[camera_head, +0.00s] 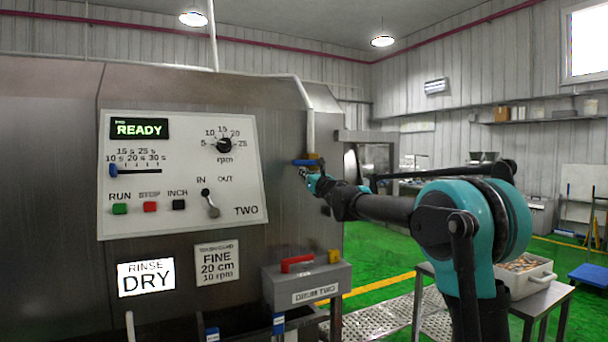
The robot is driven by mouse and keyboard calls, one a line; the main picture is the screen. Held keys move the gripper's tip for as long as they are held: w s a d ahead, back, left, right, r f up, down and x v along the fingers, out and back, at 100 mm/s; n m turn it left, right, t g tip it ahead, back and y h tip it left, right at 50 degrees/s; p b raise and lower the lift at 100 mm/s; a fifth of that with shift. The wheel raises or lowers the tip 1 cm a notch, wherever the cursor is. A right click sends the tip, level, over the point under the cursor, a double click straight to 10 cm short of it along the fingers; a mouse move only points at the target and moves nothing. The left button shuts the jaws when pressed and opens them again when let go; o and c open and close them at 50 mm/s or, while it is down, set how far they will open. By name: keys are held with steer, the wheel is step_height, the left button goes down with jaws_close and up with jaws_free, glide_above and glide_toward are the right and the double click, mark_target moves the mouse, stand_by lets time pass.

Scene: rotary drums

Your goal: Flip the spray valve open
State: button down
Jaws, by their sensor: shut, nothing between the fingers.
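The spray valve (314,158) sits on a white vertical pipe (310,131) at the right edge of the steel drum housing. It has a small brass-coloured body and a blue lever (302,162) that lies roughly level, pointing left across the pipe. My gripper (312,184) is shut and empty just below the lever. It is small in view and partly hidden by my wrist, so I cannot tell whether it touches the lever.
A control panel (180,218) reading READY is on the housing to the left. A grey box labelled DRUM TWO (306,284) with a red handle is below my gripper. A white tub (526,276) stands on a table at right. Green floor (370,257) is open behind my arm.

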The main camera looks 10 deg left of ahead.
steer(key=shift+a+r+m+h, duration=0.1)
steer(key=shift+r+m+h, duration=0.3)
steer(key=shift+m, duration=0.4)
steer(key=shift+s+a+r+m+t+h, duration=0.15)
steer(key=shift+r+m, duration=0.3)
steer(key=shift+m, duration=0.25)
steer(key=shift+s+a+r+m+t+h, duration=0.15)
steer(key=shift+r+m, duration=0.25)
steer(key=shift+m, duration=0.3)
steer(key=w+d+r+m+h, duration=0.2)
steer(key=r+m, duration=0.5)
steer(key=m, duration=0.6)
steer(key=shift+d+r+m+h, duration=0.15)
steer(key=shift+d+m+h, duration=0.35)
steer(key=shift+h, duration=0.4)
